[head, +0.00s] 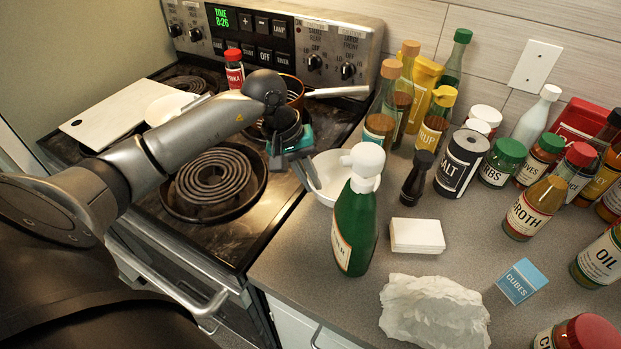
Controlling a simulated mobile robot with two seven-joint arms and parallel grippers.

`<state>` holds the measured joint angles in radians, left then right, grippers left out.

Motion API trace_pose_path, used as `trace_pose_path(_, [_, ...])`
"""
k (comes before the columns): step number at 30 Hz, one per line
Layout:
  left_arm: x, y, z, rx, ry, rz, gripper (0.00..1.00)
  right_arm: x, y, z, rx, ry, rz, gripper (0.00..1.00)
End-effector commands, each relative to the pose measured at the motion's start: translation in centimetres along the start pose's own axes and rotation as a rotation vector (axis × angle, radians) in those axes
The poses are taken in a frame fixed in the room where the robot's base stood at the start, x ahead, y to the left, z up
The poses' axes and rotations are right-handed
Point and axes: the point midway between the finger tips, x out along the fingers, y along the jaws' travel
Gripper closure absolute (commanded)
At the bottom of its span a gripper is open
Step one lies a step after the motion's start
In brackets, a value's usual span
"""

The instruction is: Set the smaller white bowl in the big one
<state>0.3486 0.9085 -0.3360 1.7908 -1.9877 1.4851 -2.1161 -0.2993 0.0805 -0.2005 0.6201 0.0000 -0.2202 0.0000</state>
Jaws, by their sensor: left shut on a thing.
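A white bowl (328,187), which looks like the smaller one, is at the counter's left edge beside the stove, partly behind the green bottle. My left gripper (308,174) is shut on its left rim, with the fingers pointing down. I cannot tell whether the bowl touches the counter. Another white bowl (167,107), which looks like the big one, is at the left of the stove next to the cutting board. My left forearm hides part of it. My right gripper is not in view.
A green bottle (356,225) with a white top stands close in front of the held bowl. A pan (295,92) and a red-capped jar (234,70) are behind my gripper. A white cutting board (115,108) lies on the stove. Bottles and jars crowd the right counter.

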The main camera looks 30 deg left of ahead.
Motion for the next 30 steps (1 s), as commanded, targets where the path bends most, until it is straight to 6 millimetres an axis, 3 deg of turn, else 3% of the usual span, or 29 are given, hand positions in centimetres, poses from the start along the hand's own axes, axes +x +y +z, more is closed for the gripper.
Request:
trace_pose_path(2, [0.2,-0.1,-0.1,0.001,0.002,0.002,1.0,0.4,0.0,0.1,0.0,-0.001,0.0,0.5])
trace_pose_path(3, [0.3,-0.1,0.0,0.0,0.001,0.0,0.9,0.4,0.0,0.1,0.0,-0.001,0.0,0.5])
trace_pose_path(11, [0.2,-0.1,0.0,0.0,0.0,0.0,0.61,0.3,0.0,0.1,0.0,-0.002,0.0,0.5])
trace_pose_path(22, [-0.2,0.1,0.1,-0.001,-0.002,0.0,0.61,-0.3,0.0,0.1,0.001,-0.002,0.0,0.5])
trace_pose_path(30, [-5.6,0.0,-0.2,0.001,0.006,-0.002,0.61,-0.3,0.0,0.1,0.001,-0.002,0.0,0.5])
